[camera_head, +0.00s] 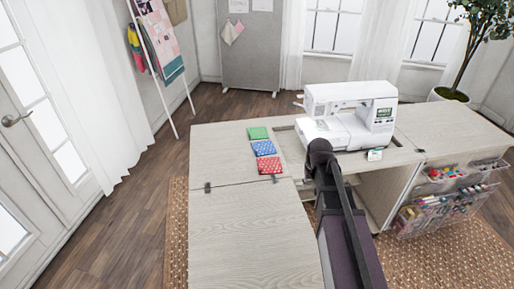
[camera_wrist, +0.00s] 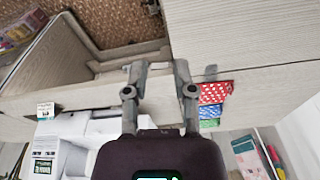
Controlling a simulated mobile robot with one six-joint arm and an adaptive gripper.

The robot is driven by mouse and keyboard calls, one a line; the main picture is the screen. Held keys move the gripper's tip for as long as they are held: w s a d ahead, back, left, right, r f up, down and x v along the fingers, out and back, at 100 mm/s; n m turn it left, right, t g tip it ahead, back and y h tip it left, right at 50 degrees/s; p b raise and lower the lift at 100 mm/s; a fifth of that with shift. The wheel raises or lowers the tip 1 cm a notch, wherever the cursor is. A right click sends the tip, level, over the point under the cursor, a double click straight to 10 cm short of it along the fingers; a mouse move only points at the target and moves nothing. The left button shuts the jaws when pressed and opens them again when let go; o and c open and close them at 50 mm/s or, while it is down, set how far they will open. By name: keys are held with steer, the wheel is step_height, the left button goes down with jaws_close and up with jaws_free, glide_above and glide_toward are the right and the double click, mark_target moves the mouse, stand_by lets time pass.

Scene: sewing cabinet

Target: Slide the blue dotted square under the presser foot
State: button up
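The blue dotted square (camera_head: 264,148) lies flat on the cabinet top, between a green square (camera_head: 258,133) and a red dotted square (camera_head: 269,165). The white sewing machine (camera_head: 352,103) stands to their right; its presser foot is too small to make out. In the wrist view the blue square (camera_wrist: 210,111) is to the right of my gripper (camera_wrist: 157,68), partly showing between the red and green squares. My gripper's two fingers are apart with nothing between them. It is clear of the squares. In the head view my arm hides the gripper.
The pale wooden cabinet top (camera_head: 235,225) is largely bare at the front left. A small white card or box (camera_head: 375,155) sits in front of the machine. Clear organizers with sewing supplies (camera_head: 445,205) hang on the cabinet's right side. An open gap shows below the machine area.

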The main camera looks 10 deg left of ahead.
steer(key=w+a+f+n+t+b, duration=0.1)
steer(key=w+a, duration=0.4)
steer(key=w, duration=0.2)
steer(key=w+a+f+t+b, duration=0.1)
steer(key=w+a+f, duration=0.1)
steer(key=w+a, duration=0.4)
steer(key=n+t+y+b, duration=0.1)
steer(key=n+y+b, duration=0.1)
glide_toward(257, 156)
steer(key=shift+w+a+r, duration=0.1)
steer(key=shift+w+a, duration=0.05)
steer(key=shift+w, duration=0.35)
steer(key=shift+w+a, duration=0.25)
steer(key=shift+a, duration=0.1)
steer(key=shift+f+b, duration=0.2)
steer(key=shift+b, duration=0.2)
steer(key=shift+b+x, duration=2.45)
steer(key=shift+x, duration=0.25)
steer(key=shift+w+f, duration=0.1)
steer(key=shift+w, duration=0.05)
jaws_close()
